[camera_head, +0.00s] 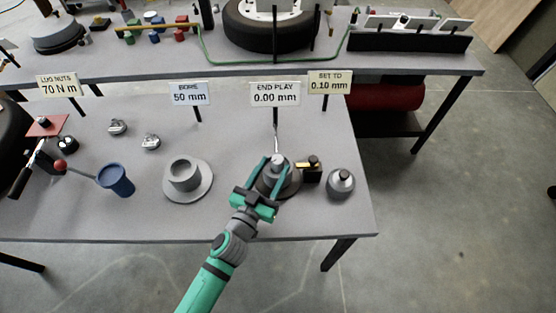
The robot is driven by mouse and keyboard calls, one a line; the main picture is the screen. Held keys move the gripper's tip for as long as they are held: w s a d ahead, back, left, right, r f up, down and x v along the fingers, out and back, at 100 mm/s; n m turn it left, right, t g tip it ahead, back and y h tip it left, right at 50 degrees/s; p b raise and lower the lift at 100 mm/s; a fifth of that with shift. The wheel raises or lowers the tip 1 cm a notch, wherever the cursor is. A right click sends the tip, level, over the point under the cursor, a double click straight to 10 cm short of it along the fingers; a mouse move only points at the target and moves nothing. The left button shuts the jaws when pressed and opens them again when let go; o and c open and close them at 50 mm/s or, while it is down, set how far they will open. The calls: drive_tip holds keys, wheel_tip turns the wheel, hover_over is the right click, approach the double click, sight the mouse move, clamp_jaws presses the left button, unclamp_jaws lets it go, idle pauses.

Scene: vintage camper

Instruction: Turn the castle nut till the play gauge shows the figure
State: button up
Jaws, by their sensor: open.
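The castle nut (277,160) shows as a small light metal piece on top of a dark round hub (294,187). My gripper (270,167) is over the hub, its two green fingers apart on either side of the nut. I cannot tell whether the fingers touch it. The play gauge sign (275,94) behind the hub reads END PLAY 0.00 mm. A yellow sign (330,83) to its right reads SET TO 0.10 mm. A thin silver probe stands just behind the nut. My wrist hides the near side of the hub.
A small black block with a brass top (312,171) stands close right of the hub, and a round metal part (341,183) beyond it. A grey flanged cylinder (187,178) and a blue cup (117,181) stand left. The bench front (300,222) is clear.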

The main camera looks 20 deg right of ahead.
sight(275, 166)
drive_tip(key=shift+x, duration=1.65)
drive_tip(key=shift+d, duration=0.1)
drive_tip(key=c, duration=1)
